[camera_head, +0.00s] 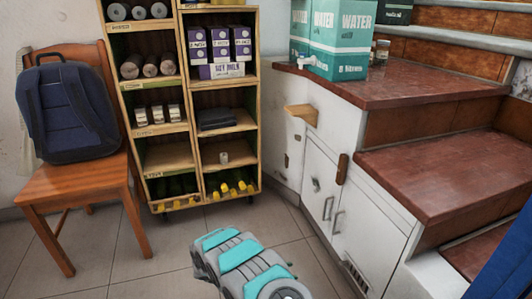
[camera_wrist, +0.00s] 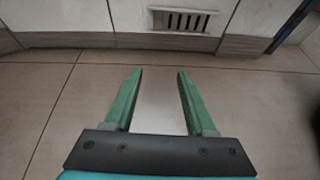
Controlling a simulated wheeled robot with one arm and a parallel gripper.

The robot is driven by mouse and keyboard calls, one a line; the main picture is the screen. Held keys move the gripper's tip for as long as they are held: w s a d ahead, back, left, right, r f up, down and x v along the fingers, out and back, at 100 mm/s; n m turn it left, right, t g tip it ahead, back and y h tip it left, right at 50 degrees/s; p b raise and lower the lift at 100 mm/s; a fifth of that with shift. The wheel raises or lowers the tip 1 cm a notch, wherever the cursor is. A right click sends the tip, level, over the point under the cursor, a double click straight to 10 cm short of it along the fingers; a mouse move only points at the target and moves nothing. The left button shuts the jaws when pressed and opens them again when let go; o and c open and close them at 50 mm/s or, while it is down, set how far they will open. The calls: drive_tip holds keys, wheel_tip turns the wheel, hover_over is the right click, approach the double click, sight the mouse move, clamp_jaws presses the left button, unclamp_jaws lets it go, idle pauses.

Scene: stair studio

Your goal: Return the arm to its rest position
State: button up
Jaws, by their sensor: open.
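My gripper (camera_wrist: 158,82) is in the wrist view, with two green fingers spread apart and nothing between them. It points at the tiled floor and the bottom of a white cabinet front with a dark vent (camera_wrist: 182,20). In the head view my grey and teal arm (camera_head: 238,262) shows at the bottom middle, over the floor in front of the shelf and the cabinet. The gripper's fingers are not visible in the head view.
A wooden shelf (camera_head: 187,85) with goods stands at the back. A wooden chair (camera_head: 80,188) holding a blue backpack (camera_head: 66,108) is at left. White cabinets (camera_head: 325,185) under brown stair steps (camera_head: 430,165) are at right. Water boxes (camera_head: 340,40) stand on top. Floor between is clear.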

drive_tip(key=s+d+r+m+g+y+p, duration=0.15)
drive_tip(key=s+d+r+m, duration=0.3)
drive_tip(key=r, duration=0.55)
drive_tip(key=s+d+r+m+g+y, duration=0.1)
drive_tip(key=s+d+r+m+g, duration=0.3)
drive_tip(key=r, duration=0.5)
drive_tip(key=s+d+r+m+g+y+p, duration=0.1)
drive_tip(key=s+d+r+m+y, duration=0.15)
drive_tip(key=s+r, duration=0.55)
drive_tip(key=s+a+r+m+y+p, duration=0.1)
drive_tip(key=s+r+m+y, duration=0.1)
drive_tip(key=s+r, duration=0.3)
drive_tip(key=s+a+r+m+y+p, duration=0.1)
drive_tip(key=s+r+m+y, duration=0.2)
drive_tip(key=s, duration=0.9)
drive_tip(key=s+a+r+m+t+y+p, duration=0.1)
drive_tip(key=s+r+m+y, duration=0.1)
drive_tip(key=s+r+m, duration=0.3)
drive_tip(key=s+r, duration=0.1)
drive_tip(key=s, duration=0.3)
drive_tip(key=shift+a+r+y, duration=0.35)
drive_tip(key=shift+a+y, duration=0.05)
drive_tip(key=shift+s, duration=0.1)
drive_tip(key=shift+c, duration=0.4)
